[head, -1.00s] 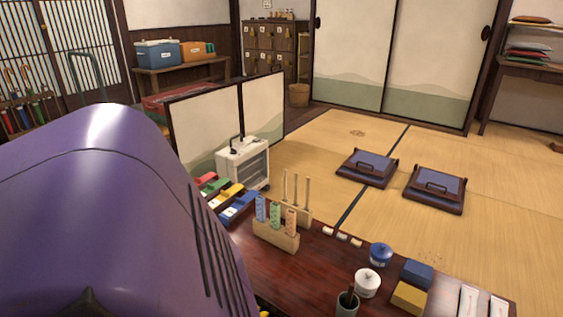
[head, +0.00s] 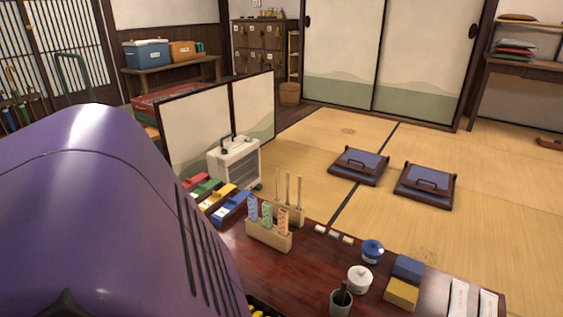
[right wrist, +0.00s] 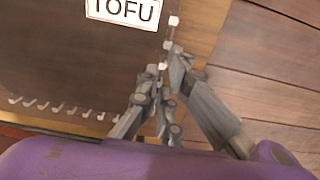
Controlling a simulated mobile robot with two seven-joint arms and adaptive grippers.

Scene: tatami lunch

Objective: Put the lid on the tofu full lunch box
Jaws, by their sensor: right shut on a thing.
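My right gripper (right wrist: 165,82) is in the right wrist view. Its fingers are close together at the right edge of a flat dark brown panel (right wrist: 70,55), which looks like the lid, and are shut on it. A white label reading TOFU (right wrist: 122,12) shows at the top. Small white blocks (right wrist: 55,106) run along the panel's lower and right edges; I cannot tell whether they are tofu. The box's outline is mostly out of view or hidden. Neither gripper shows in the head view.
A low dark red table (head: 285,265) holds a wooden stand (head: 268,237), a white pot (head: 360,279), a blue pot (head: 372,251) and blue (head: 408,267) and yellow (head: 401,294) blocks. A folding screen (head: 200,130) stands behind it. Open tatami (head: 310,150) lies beyond. My purple arm blocks the left.

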